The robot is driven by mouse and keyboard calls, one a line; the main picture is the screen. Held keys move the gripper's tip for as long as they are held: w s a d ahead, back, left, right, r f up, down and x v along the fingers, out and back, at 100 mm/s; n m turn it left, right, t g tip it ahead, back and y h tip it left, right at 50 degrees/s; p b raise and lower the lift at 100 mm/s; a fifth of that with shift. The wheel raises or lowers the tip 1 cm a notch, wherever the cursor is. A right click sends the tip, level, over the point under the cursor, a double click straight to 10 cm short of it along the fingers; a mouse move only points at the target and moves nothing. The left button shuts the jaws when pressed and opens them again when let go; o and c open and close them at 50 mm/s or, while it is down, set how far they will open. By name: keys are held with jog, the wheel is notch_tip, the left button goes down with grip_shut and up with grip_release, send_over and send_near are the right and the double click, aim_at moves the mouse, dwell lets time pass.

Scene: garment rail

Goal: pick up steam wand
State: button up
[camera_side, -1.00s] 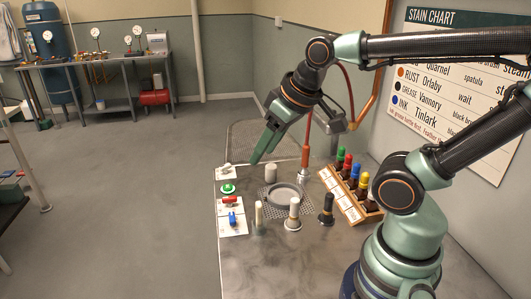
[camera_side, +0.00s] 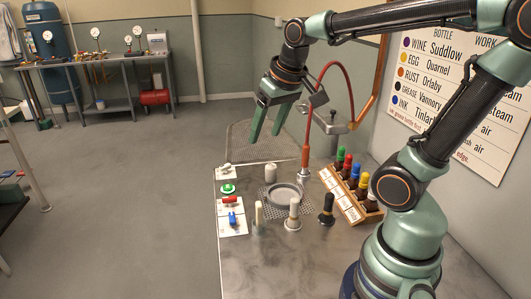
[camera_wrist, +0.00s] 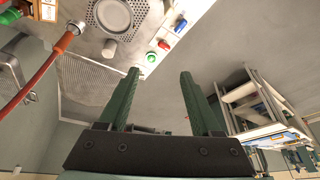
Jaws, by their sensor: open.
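The steam wand (camera_side: 306,157) has an orange-red handle and stands upright in a metal holder at the back of the bench, right of the round dish. A red hose (camera_side: 322,75) arches up from it. In the wrist view the wand (camera_wrist: 67,41) shows at the upper left, its hose running down and left. My gripper (camera_side: 267,138) is open and empty, in the air to the left of the wand, fingers pointing down. In the wrist view its two green fingers (camera_wrist: 160,72) are apart with nothing between them, and the wand lies left of them.
A rack of bottles with coloured caps (camera_side: 352,183) stands right of the wand. Red and blue items (camera_side: 231,209) lie at the bench's left edge.

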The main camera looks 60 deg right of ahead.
jog(key=w+d+f+m+g, duration=0.1)
jog(key=w+d+m, duration=0.15)
jog(key=d, duration=0.35)
jog(key=w+d+f+m+g, duration=0.1)
jog(key=d+m, duration=0.2)
jog(key=d, duration=0.3)
jog(key=m+g, duration=0.2)
jog(key=m, duration=0.3)
send_over(307, 144)
jog(key=shift+y, duration=0.4)
notch_tip(307, 144, down, 7)
jog(key=shift+w+a+f, duration=0.1)
jog(key=shift+d+f+m, duration=0.2)
jog(key=shift+m, duration=0.05)
notch_tip(307, 144, down, 6)
jog(key=shift+f, duration=0.25)
jog(key=shift+w+d+f, duration=0.1)
jog(key=shift+f, duration=1.25)
jog(key=shift+d+f, duration=0.1)
jog(key=shift+f, duration=1.25)
grip_shut()
